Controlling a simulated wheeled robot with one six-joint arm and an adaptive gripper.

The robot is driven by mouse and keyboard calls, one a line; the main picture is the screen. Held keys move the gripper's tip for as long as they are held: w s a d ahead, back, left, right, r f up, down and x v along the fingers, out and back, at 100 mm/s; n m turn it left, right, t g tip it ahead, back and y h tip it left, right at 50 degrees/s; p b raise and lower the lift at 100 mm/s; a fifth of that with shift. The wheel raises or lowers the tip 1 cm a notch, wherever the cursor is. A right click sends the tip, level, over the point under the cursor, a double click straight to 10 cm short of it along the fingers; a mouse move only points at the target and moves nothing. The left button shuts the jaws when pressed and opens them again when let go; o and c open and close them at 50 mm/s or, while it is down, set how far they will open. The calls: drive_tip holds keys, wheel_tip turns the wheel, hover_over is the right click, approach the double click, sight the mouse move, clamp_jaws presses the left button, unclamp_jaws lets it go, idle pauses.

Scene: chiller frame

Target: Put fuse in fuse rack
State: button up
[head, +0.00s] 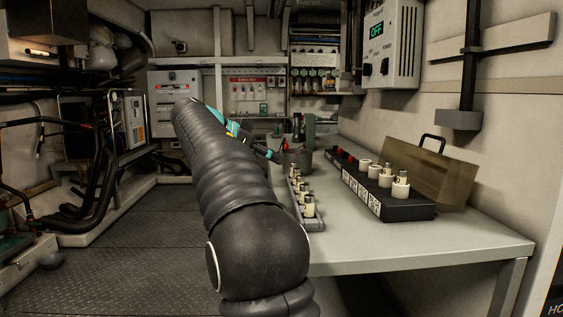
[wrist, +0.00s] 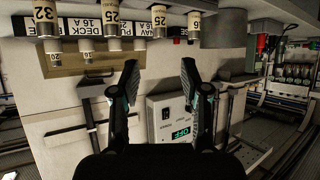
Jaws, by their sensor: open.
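Several cream fuses with metal caps stand in a narrow grey tray (head: 313,224) at the table's left edge; the nearest fuse (head: 309,207) is clear. To its right is a black labelled fuse rack (head: 406,211) with cream fuses or holders (head: 387,178) and red parts toward its far end. The wrist view looks upside down: fuses marked 32, 25 (wrist: 111,23), 25 and 16 line its top edge, with rack labels behind. My gripper (wrist: 159,70) is open, its fingers apart with nothing between them, away from the fuses. My arm hides most of it in the head view.
A brown see-through cover (head: 428,172) with a black handle leans behind the rack. A grey cylindrical pot (head: 297,158) stands beyond the tray. A control box (head: 392,42) reading OFF hangs above. The near right tabletop (head: 450,240) is bare.

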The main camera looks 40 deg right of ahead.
drive_tip(key=shift+a+r, duration=0.35)
drive_tip(key=shift+a, duration=0.3)
drive_tip(key=s+a+f+n+t+y, duration=0.3)
drive_tip(key=s+a+f+n+y, duration=0.3)
drive_tip(key=s+a+f+n, duration=0.3)
drive_tip(key=s+a+f+n+t+y, duration=0.2)
drive_tip(key=s+a+f+n+y, duration=0.4)
drive_tip(key=s+a+f, duration=1.1)
drive_tip(key=s+f+n, duration=0.2)
drive_tip(key=s+n, duration=0.1)
drive_tip(key=s, duration=0.1)
drive_tip(key=shift+s+f+t, duration=0.15)
drive_tip(key=shift+f+t, duration=0.25)
